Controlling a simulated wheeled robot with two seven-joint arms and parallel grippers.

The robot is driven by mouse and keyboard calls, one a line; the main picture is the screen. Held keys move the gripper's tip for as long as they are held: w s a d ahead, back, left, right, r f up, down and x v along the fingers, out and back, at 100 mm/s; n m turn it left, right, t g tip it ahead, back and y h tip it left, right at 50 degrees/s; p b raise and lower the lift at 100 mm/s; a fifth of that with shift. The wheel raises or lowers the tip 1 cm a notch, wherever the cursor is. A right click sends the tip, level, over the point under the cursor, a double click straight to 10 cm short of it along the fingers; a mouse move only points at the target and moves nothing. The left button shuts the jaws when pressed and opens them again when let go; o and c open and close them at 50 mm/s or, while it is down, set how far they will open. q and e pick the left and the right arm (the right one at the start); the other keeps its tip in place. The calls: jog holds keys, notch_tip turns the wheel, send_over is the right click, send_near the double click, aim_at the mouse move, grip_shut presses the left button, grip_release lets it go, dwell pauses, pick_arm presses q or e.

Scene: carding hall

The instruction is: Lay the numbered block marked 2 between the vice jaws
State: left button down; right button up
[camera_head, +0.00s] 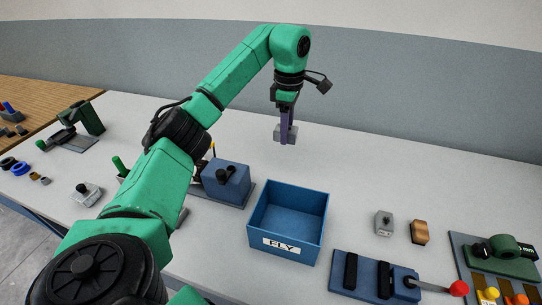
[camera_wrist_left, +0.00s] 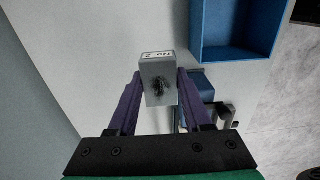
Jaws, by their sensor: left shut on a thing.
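My left gripper (camera_head: 287,122) is shut on a grey block (camera_head: 278,134) and holds it above the back of the table, beyond the blue bin. In the left wrist view the block (camera_wrist_left: 157,84) sits between the two purple fingers (camera_wrist_left: 157,95). A white label on its edge appears to read No. 2, and a dark mark or knob is on its face. The vice (camera_head: 367,274) is at the front right, a blue base with two upright black jaws, a visible gap between them and a red-ball lever. My right gripper is not in view.
A blue bin marked FLY (camera_head: 288,222) stands left of the vice. A grey knobbed block (camera_head: 384,223) and a brown block (camera_head: 419,232) lie behind the vice. A green device (camera_head: 505,260) is at far right. The back right of the table is clear.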

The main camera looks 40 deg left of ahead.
pick_arm(q)
jog(key=shift+w+f, duration=0.25)
jog(key=shift+f, duration=0.2)
jog(key=shift+s+d+f+b, duration=0.1)
jog(key=shift+s+f+b, duration=0.1)
jog(key=shift+f+b, duration=0.2)
jog(key=shift+s+f+b, duration=0.15)
jog(key=shift+f+b, duration=0.15)
jog(key=shift+f, duration=0.2)
jog(key=f, duration=0.4)
jog(key=f+p, duration=0.1)
jog(key=f, duration=0.4)
jog(key=s+f+p, duration=0.1)
jog(key=f, duration=0.3)
jog(key=shift+f, duration=0.4)
jog(key=shift+s+f, duration=0.2)
jog(key=shift+f, duration=1)
jog(key=shift+w+f, duration=0.1)
jog(key=shift+w, duration=0.05)
jog(key=shift+f, duration=0.15)
jog(key=shift+c, duration=1.9)
grip_release()
jog(key=shift+o, duration=0.2)
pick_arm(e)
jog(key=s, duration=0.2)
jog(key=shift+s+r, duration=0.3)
